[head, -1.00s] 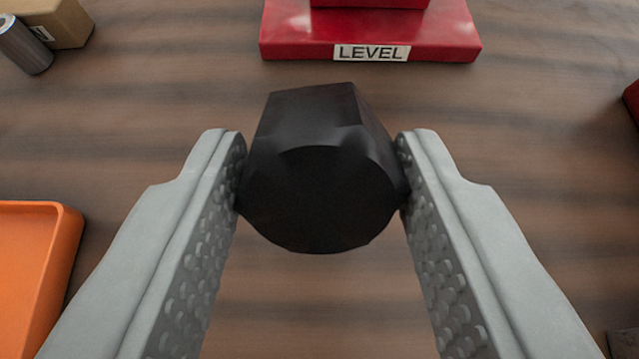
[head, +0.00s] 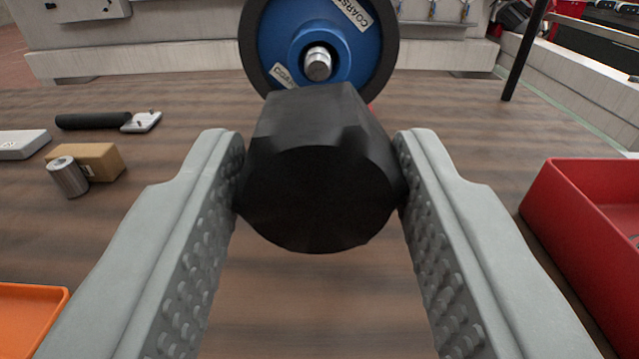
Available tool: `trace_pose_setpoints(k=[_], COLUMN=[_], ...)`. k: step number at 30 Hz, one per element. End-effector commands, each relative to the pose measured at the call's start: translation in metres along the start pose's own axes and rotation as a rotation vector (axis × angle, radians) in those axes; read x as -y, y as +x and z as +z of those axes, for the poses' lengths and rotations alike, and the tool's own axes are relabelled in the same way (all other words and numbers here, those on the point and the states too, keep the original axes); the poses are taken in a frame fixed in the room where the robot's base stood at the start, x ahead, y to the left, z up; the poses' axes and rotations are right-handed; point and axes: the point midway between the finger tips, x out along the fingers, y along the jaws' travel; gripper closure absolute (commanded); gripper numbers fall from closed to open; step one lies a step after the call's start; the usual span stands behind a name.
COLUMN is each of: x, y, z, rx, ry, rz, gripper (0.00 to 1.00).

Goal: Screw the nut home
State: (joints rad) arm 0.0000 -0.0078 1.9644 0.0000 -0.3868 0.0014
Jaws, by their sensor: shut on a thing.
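My gripper (head: 320,180) is shut on a black faceted nut (head: 318,205), gripped by its two sides between the textured finger pads. The nut is held up in the air, clear of the table. Beyond it, at the top middle, stands a blue wheel (head: 345,45) with a dark rim and "COARSE" labels. A bare metal spindle end (head: 318,64) sticks out of the wheel's blue hub toward me. The nut is apart from the spindle, below it in the picture, and covers the wheel's lower edge. The spindle's thread is too small to make out.
A red bin (head: 575,215) stands at the right and an orange tray (head: 30,305) at the lower left. A cardboard box (head: 98,160), a metal cylinder (head: 67,177) and a black-handled tool (head: 95,121) lie at the left. A dark post (head: 524,50) stands at the back right.

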Motion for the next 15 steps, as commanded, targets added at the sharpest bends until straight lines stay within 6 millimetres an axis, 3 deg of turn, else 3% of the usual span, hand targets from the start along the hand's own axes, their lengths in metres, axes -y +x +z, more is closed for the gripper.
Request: trace_pose_setpoints(k=[15], x=[0.000], y=[0.031], z=[0.000], rx=[0.001], ry=[0.002], rz=[0.000], gripper=[0.84])
